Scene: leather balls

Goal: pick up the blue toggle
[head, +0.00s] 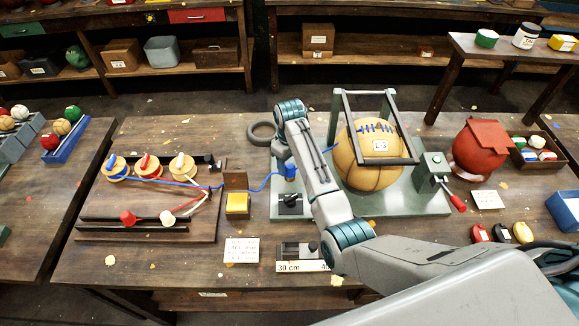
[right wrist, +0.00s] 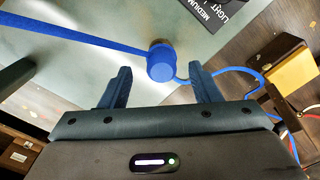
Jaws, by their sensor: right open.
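The blue toggle (right wrist: 160,62) is a short blue cylinder with a blue lace running from it. In the head view the toggle (head: 291,171) shows beside my right arm, by the left edge of the grey-green base plate. My right gripper (right wrist: 160,78) is open. In the right wrist view its two fingers stand apart on either side of the toggle's near end, with visible gaps. In the head view my right wrist (head: 282,148) is just above the toggle, and the arm hides its fingertips. My left gripper is not in view.
A tan laced ball (head: 368,172) sits under a dark frame on the base plate (head: 415,206). A wooden board (head: 100,209) with coloured spools stands left. A yellow block (head: 237,204) and its brown block are close to the toggle. The blue lace runs left to the board.

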